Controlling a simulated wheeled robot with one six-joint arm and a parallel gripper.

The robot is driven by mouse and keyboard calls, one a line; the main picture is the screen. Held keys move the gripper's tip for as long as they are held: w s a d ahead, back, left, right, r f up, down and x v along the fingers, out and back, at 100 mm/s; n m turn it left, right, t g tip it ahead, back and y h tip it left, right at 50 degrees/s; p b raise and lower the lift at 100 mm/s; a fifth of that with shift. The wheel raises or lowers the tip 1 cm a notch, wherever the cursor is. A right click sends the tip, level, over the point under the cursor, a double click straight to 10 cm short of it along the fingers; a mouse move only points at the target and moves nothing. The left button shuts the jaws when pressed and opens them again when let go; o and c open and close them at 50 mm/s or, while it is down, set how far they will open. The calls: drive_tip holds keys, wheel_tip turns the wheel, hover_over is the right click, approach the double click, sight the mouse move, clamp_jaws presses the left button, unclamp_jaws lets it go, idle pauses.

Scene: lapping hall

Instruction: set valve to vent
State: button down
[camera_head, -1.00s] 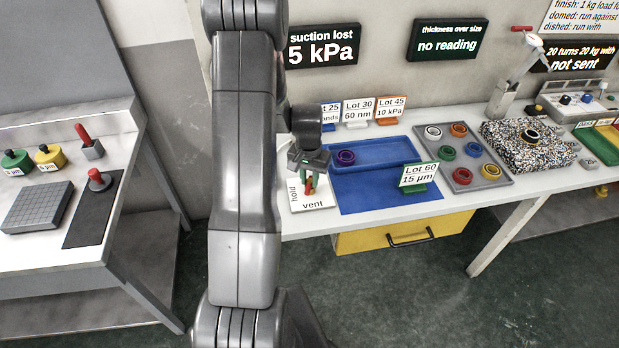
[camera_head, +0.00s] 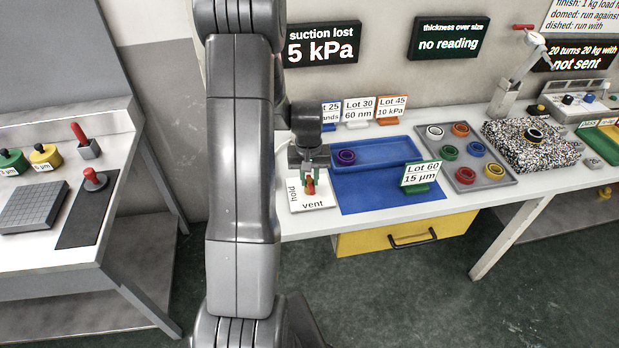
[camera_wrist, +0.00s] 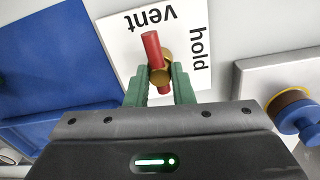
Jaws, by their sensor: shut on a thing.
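The valve is a white plate (camera_head: 325,203) marked "hold" and "vent", with a red handle (camera_head: 310,187) on a brass hub (camera_wrist: 161,72). In the wrist view the red handle (camera_wrist: 152,47) points at the word "vent" (camera_wrist: 155,17); "hold" (camera_wrist: 197,48) is off to its right. My gripper (camera_wrist: 160,84) is shut on the handle, its green fingers on either side of the hub. In the head view my gripper (camera_head: 310,176) reaches down over the plate. The fingers hide part of the handle's near end.
A blue knob with a brass collar (camera_wrist: 296,110) sits close beside the plate in the wrist view. The wall display (camera_head: 322,45) reads "suction lost 5 kPa".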

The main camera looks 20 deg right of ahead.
sight(309, 180)
drive_tip(key=c, duration=1.3)
unclamp_jaws()
drive_tip(key=shift+o, duration=0.2)
wheel_tip(309, 180, up, 14)
drive_tip(key=b, duration=0.1)
drive_tip(key=shift+a+f, duration=0.1)
drive_tip(key=shift+f, duration=0.05)
wheel_tip(309, 180, down, 14)
drive_tip(key=shift+r+p, duration=0.1)
drive_tip(key=shift+p, duration=0.45)
drive_tip(key=shift+r, duration=0.1)
